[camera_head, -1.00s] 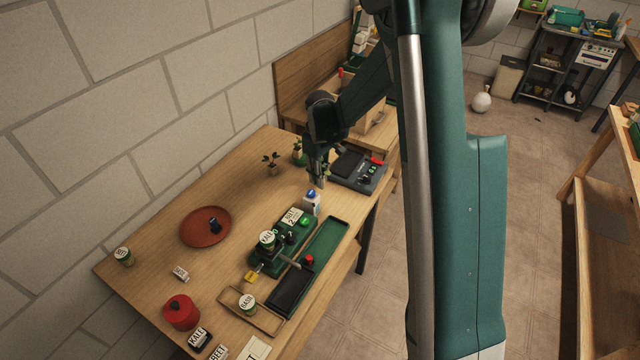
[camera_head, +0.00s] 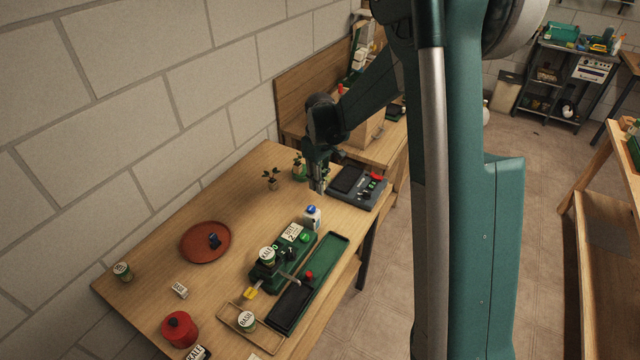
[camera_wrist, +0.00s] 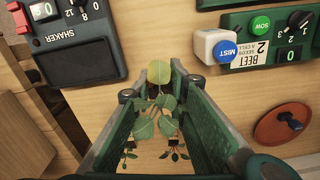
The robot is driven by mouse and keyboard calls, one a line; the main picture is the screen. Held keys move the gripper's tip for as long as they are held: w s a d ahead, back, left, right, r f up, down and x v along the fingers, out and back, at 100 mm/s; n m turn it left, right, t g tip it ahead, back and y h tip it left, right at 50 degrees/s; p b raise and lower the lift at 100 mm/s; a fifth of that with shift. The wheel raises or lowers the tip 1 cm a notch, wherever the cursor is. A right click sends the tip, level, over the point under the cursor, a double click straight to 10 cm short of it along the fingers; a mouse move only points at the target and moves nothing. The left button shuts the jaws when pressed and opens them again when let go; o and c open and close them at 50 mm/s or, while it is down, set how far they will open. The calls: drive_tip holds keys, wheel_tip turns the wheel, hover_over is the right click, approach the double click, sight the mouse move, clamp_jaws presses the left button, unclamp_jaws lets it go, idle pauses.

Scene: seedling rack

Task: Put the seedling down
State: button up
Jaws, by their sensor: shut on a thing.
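My gripper (camera_head: 318,190) is above the table, between the mist dispenser and the potted seedlings at the back. In the wrist view, my gripper (camera_wrist: 158,85) is shut on a green leafy seedling (camera_wrist: 145,130), whose leaves show between the two green fingers. Its root end is hidden, and I cannot tell its height above the wood. Two other seedlings stand on the table behind, a left one (camera_head: 271,179) and a right one (camera_head: 299,168); two small plants also show low in the wrist view (camera_wrist: 174,152).
The shaker device (camera_head: 357,186) stands right of my gripper. The white mist dispenser (camera_head: 312,218) with its blue top and the green seeding machine (camera_head: 270,273) are in front. A red-brown dish (camera_head: 205,243) lies left. Bare wood (camera_head: 245,210) lies between the dish and the seedlings.

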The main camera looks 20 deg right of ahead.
drive_tip(key=shift+w+r+n, duration=0.15)
drive_tip(key=shift+w+n, duration=0.45)
drive_tip(key=shift+w, duration=0.05)
drive_tip(key=w+r+n+p, duration=0.2)
drive_tip(key=w+n, duration=0.6)
drive_tip(key=w, duration=0.1)
wheel_tip(320, 180, up, 2)
drive_tip(key=n+p, duration=0.2)
drive_tip(key=n, duration=0.9)
hover_over(305, 167)
drive_tip(key=shift+w, duration=0.15)
drive_tip(key=shift+f, duration=0.1)
drive_tip(key=shift+f, duration=3.05)
drive_tip(key=shift+f, duration=1.85)
